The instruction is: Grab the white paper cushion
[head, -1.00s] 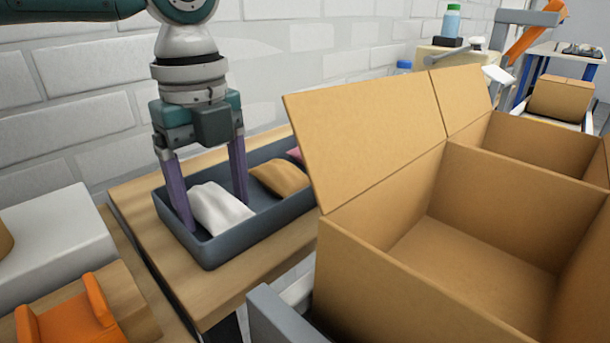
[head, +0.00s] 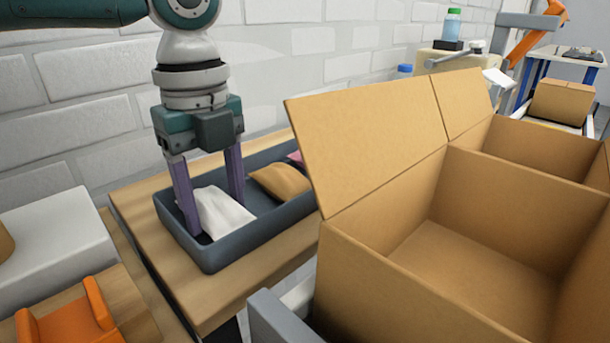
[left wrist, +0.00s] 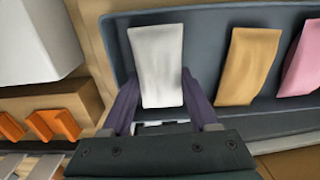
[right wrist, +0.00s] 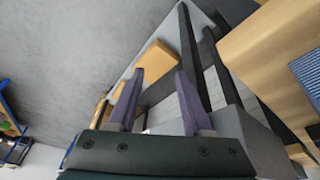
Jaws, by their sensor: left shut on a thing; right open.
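The white paper cushion (head: 222,211) lies at the near left end of a dark grey tray (head: 232,251) on a wooden table. My left gripper (head: 216,218) reaches down into the tray from above, with one purple finger on each side of the cushion. It is shut on the white cushion, which still sits within the tray; the left wrist view shows the cushion (left wrist: 157,62) between the fingers. My right gripper (right wrist: 155,100) is open and empty in the right wrist view; it is not seen in the head view.
A tan cushion (head: 281,181) and a pink cushion (head: 296,157) lie farther along the tray. A large open cardboard box (head: 400,284) stands right of the tray, its raised flap (head: 370,143) beside it. An orange holder (head: 70,318) sits at the near left.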

